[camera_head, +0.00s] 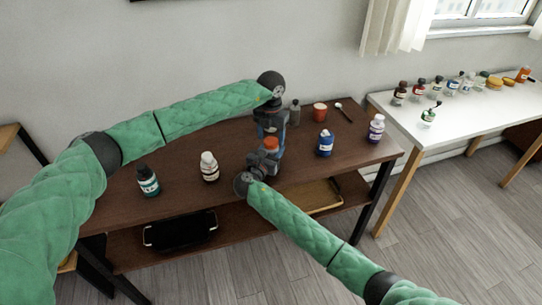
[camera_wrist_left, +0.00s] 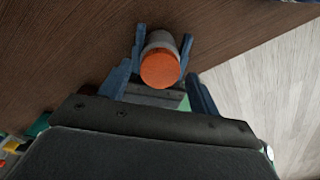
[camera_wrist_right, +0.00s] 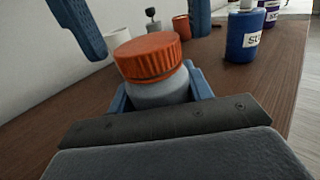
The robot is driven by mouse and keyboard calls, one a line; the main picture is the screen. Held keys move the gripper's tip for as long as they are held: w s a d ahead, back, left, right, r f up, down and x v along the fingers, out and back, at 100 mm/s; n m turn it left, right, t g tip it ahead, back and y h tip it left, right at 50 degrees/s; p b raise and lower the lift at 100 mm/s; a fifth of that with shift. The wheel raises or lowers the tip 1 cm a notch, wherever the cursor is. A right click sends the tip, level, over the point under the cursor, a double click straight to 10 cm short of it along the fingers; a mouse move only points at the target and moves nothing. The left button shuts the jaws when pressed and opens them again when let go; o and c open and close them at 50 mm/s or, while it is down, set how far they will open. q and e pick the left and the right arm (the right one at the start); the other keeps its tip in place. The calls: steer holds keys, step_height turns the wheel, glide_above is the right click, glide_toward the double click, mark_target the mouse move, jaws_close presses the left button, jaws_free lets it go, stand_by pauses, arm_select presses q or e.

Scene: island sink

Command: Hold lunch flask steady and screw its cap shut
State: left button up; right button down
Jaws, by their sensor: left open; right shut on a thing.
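The lunch flask stands upright, its grey body (camera_wrist_right: 160,92) showing below an orange ribbed cap (camera_wrist_right: 148,56) in the right wrist view. The cap also shows in the head view (camera_head: 271,144) and from above in the left wrist view (camera_wrist_left: 160,70). My right gripper (camera_wrist_right: 160,98) is shut on the flask body from the near side, below the cap. My left gripper (camera_head: 269,130) is open above the cap, pointing down. Its blue fingers are spread wide, apart from the cap in the right wrist view. The flask's lower part is hidden by my right gripper.
The brown table (camera_head: 120,212) also holds a teal bottle (camera_head: 148,181), a white bottle (camera_head: 209,167), a blue bottle (camera_head: 325,143), a purple-labelled bottle (camera_head: 376,128), an orange cup (camera_head: 320,112) and a grey bottle (camera_head: 294,112). A white table (camera_head: 470,125) with several bottles stands right.

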arm_select(q)
steer(key=shift+f, duration=0.5)
steer(key=shift+c, duration=0.2)
steer(key=c, duration=1)
steer(key=shift+o, duration=0.2)
steer(key=o, duration=1.2)
steer(key=shift+c, duration=0.2)
step_height(320, 180, up, 12)
